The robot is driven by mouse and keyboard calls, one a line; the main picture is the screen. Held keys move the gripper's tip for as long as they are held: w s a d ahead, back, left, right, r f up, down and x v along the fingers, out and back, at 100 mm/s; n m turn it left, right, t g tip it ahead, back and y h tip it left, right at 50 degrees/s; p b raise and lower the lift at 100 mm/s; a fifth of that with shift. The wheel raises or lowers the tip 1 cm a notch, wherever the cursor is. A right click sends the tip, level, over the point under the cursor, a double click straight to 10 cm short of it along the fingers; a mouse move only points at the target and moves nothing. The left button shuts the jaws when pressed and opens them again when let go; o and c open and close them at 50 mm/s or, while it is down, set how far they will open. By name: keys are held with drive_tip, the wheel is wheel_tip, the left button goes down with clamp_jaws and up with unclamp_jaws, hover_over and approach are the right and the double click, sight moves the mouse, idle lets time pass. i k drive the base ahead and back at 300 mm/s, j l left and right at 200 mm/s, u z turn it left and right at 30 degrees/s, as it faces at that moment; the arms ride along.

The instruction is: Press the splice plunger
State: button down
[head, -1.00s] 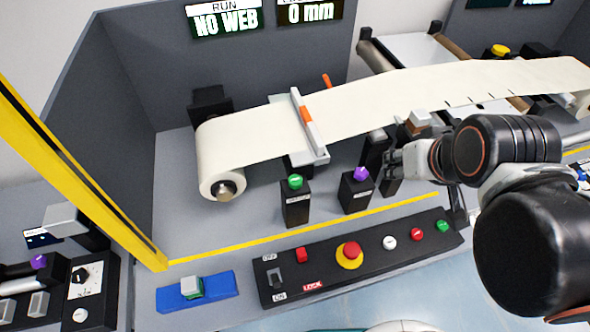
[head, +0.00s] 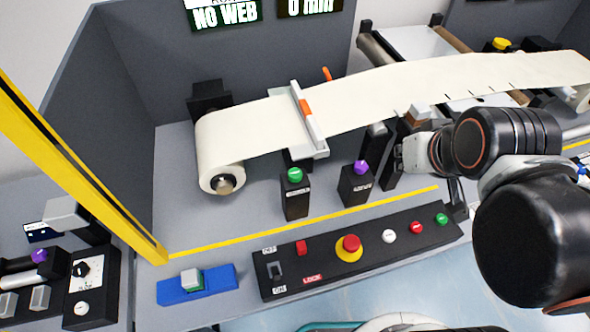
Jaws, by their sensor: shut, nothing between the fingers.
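A black post with a purple knob (head: 361,168) and a black post with a green knob (head: 294,175) stand side by side in front of the cream web (head: 400,98). Their labels are too small to read, so I cannot tell which is the splice plunger. Both knobs stand raised on their posts. My gripper (head: 399,160) is shut and empty, to the right of the purple knob and apart from it. Its fingers are small and dark against black brackets behind. A white clamp bar with an orange part (head: 309,118) crosses the web behind the green post.
A control panel (head: 330,268) with a red emergency button (head: 348,246) and small buttons lies in front, beyond a yellow line (head: 300,222). A blue block (head: 215,290) sits at left. A yellow post (head: 70,165) rises at far left. The display (head: 226,14) reads "NO WEB".

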sight(294, 175)
drive_tip(key=k+j, duration=0.2)
drive_tip(key=k, duration=0.25)
drive_tip(key=u, duration=1.3)
drive_tip(key=k+u, duration=0.1)
drive_tip(key=u, duration=0.15)
drive_tip(key=k+j+u, duration=0.1)
drive_tip(key=u, duration=0.15)
drive_tip(key=i+l+z, duration=0.25)
drive_tip(key=k+j, duration=0.05)
drive_tip(key=j, duration=0.05)
